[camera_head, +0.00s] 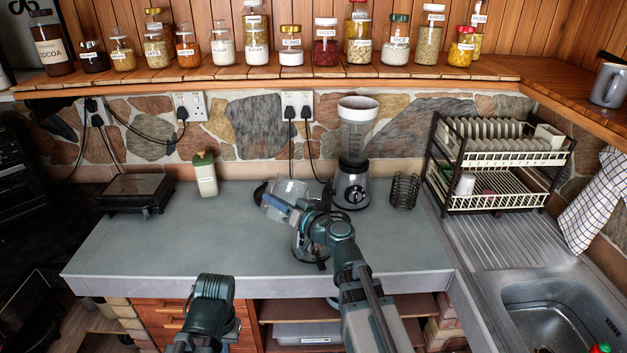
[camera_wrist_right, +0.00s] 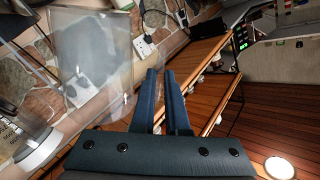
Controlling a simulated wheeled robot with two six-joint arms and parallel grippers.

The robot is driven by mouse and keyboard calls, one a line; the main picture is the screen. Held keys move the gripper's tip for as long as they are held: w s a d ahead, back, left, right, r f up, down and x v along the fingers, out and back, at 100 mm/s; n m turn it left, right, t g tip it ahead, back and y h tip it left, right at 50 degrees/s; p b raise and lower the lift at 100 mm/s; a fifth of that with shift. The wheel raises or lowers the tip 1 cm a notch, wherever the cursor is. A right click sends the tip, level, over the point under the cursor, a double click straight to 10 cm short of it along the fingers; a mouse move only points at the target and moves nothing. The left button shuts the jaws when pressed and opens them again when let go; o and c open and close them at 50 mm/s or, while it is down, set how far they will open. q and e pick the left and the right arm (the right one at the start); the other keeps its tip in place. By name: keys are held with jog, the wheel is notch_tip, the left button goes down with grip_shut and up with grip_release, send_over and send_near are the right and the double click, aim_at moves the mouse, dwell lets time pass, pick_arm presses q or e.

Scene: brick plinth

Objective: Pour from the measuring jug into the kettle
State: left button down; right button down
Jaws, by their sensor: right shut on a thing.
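The clear measuring jug (camera_head: 291,188) is raised above the worktop in the head view, and its see-through wall fills the left of the right wrist view (camera_wrist_right: 95,45). My right gripper (camera_head: 279,208) is shut on it; its blue fingers (camera_wrist_right: 157,100) are close together in the wrist view. A shiny rounded thing with a dark base, probably the kettle (camera_head: 301,243), stands on the worktop below the gripper. My right wrist hides most of it. I cannot make out the jug's contents. My left arm shows at the lower left, but its fingers are not visible.
A blender (camera_head: 352,175) stands just right of the jug, with a black wire holder (camera_head: 404,191) beside it. A green-lidded bottle (camera_head: 205,174) and a black appliance (camera_head: 138,193) stand to the left. A dish rack (camera_head: 500,160) is at the right. The left worktop (camera_head: 170,245) is clear.

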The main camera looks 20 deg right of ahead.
aim_at(280, 180)
jog(key=shift+w+d+r+m+p, duration=0.2)
jog(key=shift+r+m+p, duration=0.15)
jog(key=shift+r+p, duration=0.15)
jog(key=shift+w+d+r+m+p, duration=0.1)
jog(key=shift+d+r+m+p, duration=0.1)
jog(key=shift+r+m+p, duration=0.3)
jog(key=shift+w+d+r+m+p, duration=0.2)
jog(key=shift+d+r+m+p, duration=0.15)
jog(key=shift+r+m+p, duration=0.3)
jog(key=shift+w+d+r+m+p, duration=0.15)
jog(key=shift+d+r+m+p, duration=0.2)
jog(key=shift+r+p, duration=0.4)
dwell(0.4)
jog(key=shift+w+d+r+m+p, duration=0.35)
jog(key=shift+d+r+m+p, duration=0.2)
jog(key=shift+r+m+p, duration=0.3)
jog(key=shift+w+d+r+m+p, duration=0.35)
jog(key=shift+d+r+m+p, duration=0.15)
jog(key=shift+r+m+p, duration=0.25)
dwell(1.3)
jog(key=shift+w+d+r+m+p, duration=0.3)
jog(key=shift+w+d+m+p, duration=0.05)
jog(key=shift+d, duration=0.2)
jog(key=shift+w+d+r+m+p, duration=0.3)
jog(key=shift+d, duration=0.25)
jog(key=shift+w+d+r, duration=0.1)
jog(key=shift+w+d, duration=0.05)
jog(key=shift+d, duration=0.1)
